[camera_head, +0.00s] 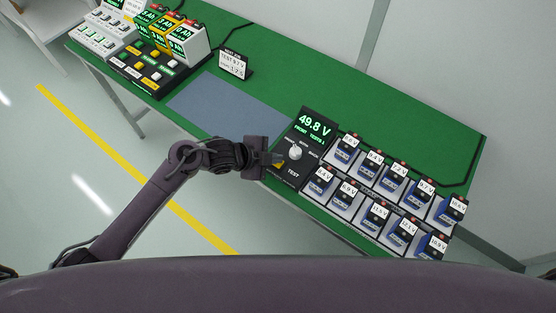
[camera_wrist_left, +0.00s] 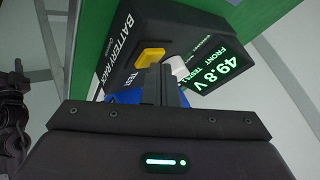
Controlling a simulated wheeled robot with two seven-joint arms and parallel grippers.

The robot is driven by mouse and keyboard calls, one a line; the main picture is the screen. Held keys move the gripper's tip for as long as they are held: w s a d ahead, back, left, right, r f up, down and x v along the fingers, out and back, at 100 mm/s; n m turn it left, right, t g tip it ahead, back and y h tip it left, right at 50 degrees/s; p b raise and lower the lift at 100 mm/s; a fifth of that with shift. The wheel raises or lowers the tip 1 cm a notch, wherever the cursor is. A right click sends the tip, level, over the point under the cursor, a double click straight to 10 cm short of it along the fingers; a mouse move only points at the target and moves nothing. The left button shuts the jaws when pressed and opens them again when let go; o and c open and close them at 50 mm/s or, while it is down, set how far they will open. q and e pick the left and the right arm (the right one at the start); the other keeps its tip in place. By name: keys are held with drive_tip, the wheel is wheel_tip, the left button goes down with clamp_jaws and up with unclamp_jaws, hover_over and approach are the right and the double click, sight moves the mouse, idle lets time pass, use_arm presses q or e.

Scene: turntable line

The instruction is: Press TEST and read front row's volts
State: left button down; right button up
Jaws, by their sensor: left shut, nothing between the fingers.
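The black battery rack tester (camera_head: 309,121) stands on the green bench. Its lit display reads 49.8 V, with FRONT and what looks like TESTS 1 below; the display (camera_wrist_left: 222,67) also shows in the left wrist view. A white knob (camera_head: 295,152) sits below the display. The yellow TEST button (camera_wrist_left: 150,57) is just beyond my left fingertips in the wrist view; whether they touch it I cannot tell. My left gripper (camera_head: 277,158) is shut and empty. Blue batteries with voltage tags stand in a front row (camera_head: 350,208) and a rear row (camera_head: 393,178). My right gripper is out of view.
A blue-grey mat (camera_head: 228,104) lies on the bench left of the tester. A small sign (camera_head: 233,65) stands behind it. A yellow line (camera_head: 130,142) runs along the floor.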

use_arm(q)
drive_tip(key=shift+r, duration=0.1)
drive_tip(key=shift+r+p, duration=0.75)
drive_tip(key=shift+p, duration=0.05)
wheel_tip(320, 180, up, 5)
drive_tip(key=p, duration=0.4)
drive_tip(key=shift+p, duration=0.35)
idle(0.6)
